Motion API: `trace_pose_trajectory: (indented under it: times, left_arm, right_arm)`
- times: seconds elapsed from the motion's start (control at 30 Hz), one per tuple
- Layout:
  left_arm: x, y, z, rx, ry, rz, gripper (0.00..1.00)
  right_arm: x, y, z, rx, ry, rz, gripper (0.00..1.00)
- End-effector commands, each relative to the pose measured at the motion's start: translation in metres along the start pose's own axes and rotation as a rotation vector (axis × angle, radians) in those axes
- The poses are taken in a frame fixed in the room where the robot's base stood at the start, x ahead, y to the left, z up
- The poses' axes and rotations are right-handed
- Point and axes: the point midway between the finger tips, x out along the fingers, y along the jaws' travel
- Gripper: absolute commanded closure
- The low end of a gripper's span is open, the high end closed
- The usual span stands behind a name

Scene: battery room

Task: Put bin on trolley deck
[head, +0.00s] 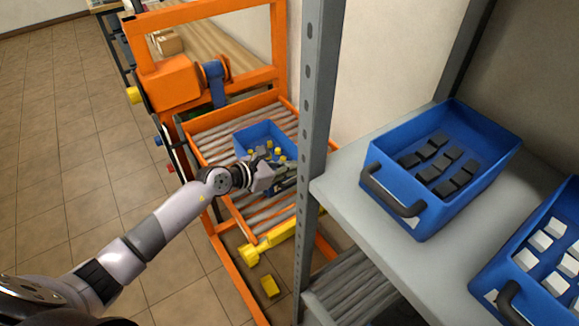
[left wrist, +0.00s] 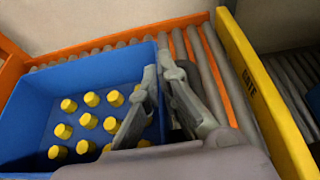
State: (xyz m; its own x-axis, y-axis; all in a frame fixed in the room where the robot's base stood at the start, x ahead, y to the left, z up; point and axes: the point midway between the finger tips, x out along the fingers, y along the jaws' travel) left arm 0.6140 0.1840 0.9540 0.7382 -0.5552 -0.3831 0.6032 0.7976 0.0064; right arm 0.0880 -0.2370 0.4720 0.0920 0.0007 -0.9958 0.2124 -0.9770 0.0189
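A blue bin (head: 266,138) stands on the roller deck of the orange trolley (head: 207,128). It holds several yellow-topped pieces, and the bin fills much of the left wrist view (left wrist: 98,65). My left gripper (head: 272,178) is at the bin's near side. In the left wrist view its fingertips (left wrist: 160,72) come close together at the bin's right wall, by a dark handle (left wrist: 196,78). They look shut on that side of the bin, though the exact contact is partly hidden. My right gripper is not in view.
A grey shelf (head: 345,205) behind a post (head: 318,100) carries a blue bin of black blocks (head: 430,215) and another of white blocks (head: 500,268). A yellow gate bar (head: 282,240) edges the deck, and shows in the wrist view (left wrist: 262,90). The floor at left is clear.

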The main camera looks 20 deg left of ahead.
Motion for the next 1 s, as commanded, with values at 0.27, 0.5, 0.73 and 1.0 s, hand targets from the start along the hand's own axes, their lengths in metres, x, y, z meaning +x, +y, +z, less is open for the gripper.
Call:
trace_pose_trajectory:
  times: [0.27,0.5,0.73,1.0]
  left_arm:
    - [0.0003,0.0006,0.0008,0.003,-0.004,0.002,1.0]
    - [0.0009,0.0002,-0.0017,0.001,-0.001,0.0,0.86]
    - [0.0008,0.0003,-0.0016,0.001,-0.001,0.0,0.75]
    - [-0.0005,0.0003,0.0016,0.001,-0.001,0.001,0.75]
  right_arm:
    - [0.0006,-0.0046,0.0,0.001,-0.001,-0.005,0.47]
    - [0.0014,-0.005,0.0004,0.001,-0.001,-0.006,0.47]
    - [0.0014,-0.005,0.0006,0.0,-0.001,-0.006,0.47]
    - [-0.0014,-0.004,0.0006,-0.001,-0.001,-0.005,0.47]
